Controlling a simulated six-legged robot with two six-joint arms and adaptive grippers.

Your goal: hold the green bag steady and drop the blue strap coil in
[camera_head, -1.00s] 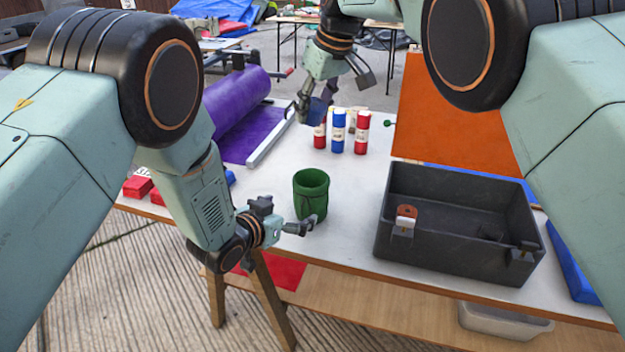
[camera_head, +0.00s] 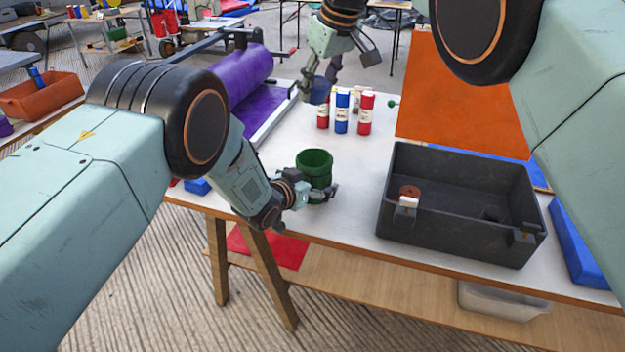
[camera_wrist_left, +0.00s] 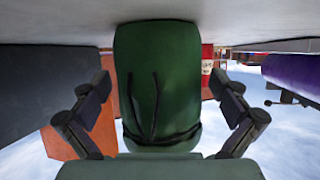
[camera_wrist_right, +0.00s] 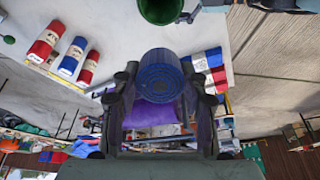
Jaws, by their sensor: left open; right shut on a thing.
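The green bag (camera_head: 314,166) stands upright and open-topped on the white table. My left gripper (camera_head: 322,193) is open at its near side. In the left wrist view the bag (camera_wrist_left: 155,70) stands between the spread fingers (camera_wrist_left: 160,118), with a dark cord hanging on its front; I cannot tell whether the fingers touch it. My right gripper (camera_head: 320,88) is shut on the blue strap coil (camera_head: 321,92), held above the table behind the bag. In the right wrist view the coil (camera_wrist_right: 160,77) sits between the fingers, and the bag's rim (camera_wrist_right: 162,8) shows at the top edge.
Red and blue labelled tubes (camera_head: 342,112) stand just beyond the bag, near the coil. A dark grey bin (camera_head: 450,225) stands to the right, with an orange panel (camera_head: 460,95) behind it. A purple roll (camera_head: 240,75) lies at back left. Bare tabletop lies between bag and bin.

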